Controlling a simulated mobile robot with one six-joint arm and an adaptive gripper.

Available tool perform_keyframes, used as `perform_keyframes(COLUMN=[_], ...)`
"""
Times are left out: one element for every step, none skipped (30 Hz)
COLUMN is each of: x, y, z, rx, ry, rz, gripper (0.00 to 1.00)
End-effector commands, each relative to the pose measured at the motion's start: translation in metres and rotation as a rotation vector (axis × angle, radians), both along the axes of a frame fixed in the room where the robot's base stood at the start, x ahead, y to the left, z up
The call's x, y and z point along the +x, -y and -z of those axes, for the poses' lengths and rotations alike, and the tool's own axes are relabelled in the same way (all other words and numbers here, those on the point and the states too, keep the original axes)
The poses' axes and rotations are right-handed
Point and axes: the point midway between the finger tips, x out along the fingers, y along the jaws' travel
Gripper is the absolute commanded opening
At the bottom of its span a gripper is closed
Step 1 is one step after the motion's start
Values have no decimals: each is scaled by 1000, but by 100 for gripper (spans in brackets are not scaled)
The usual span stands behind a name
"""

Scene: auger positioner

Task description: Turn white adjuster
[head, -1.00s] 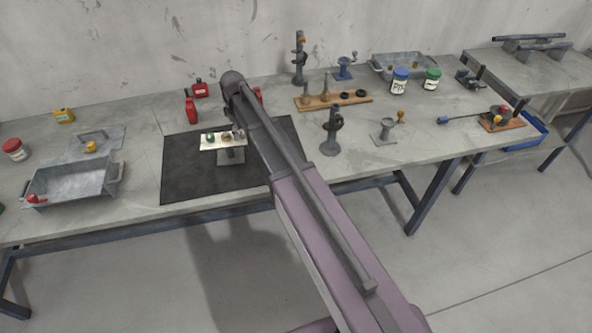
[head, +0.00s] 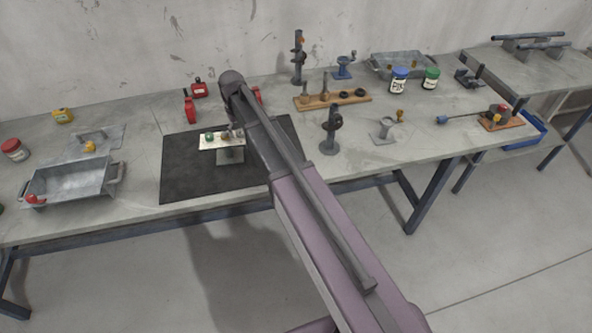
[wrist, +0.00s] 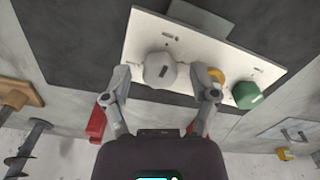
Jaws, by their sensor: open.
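The white adjuster (wrist: 160,70) is a pale faceted knob with a dark slot mark, on a white panel (wrist: 142,38) in the wrist view. My gripper (wrist: 163,78) is open, with one finger on each side of the white adjuster; I cannot tell whether they touch it. A yellow knob (wrist: 217,74) is partly hidden by the right finger. A green knob (wrist: 246,94) is further right. In the head view the panel (head: 206,145) stands on a small stand on the black mat (head: 185,180), and my arm and gripper hide its right side.
Red bottles (head: 190,108) stand behind the mat. A metal tray (head: 70,183) lies to the left. A wooden board with dark posts and rings (head: 333,101) and a dark stand (head: 330,132) are to the right. The mat's left part is clear.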

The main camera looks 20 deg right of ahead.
Motion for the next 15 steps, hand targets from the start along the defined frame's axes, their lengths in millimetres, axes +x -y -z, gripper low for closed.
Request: perform_keyframes(x=[0,0,0,0,0,0,0,0,0,0,0,0,0,0,0], y=[0,0,0,0,0,0,0,0,0,0,0,0,0,0,0], z=[0,0,0,0,0,0,0,0,0,0,0,0,0,0,0], rx=[0,0,0,0,0,0,0,0,0,0,0,0,0,0,0], ry=[0,0,0,0,0,0,0,0,0,0,0,0,0,0,0], rz=[29,48,75,95,113,140,160,178,205,225,244,270,290,309,335], gripper=[76,76,76,76,76,76,76,76,76,76,76,76,76,76,76])
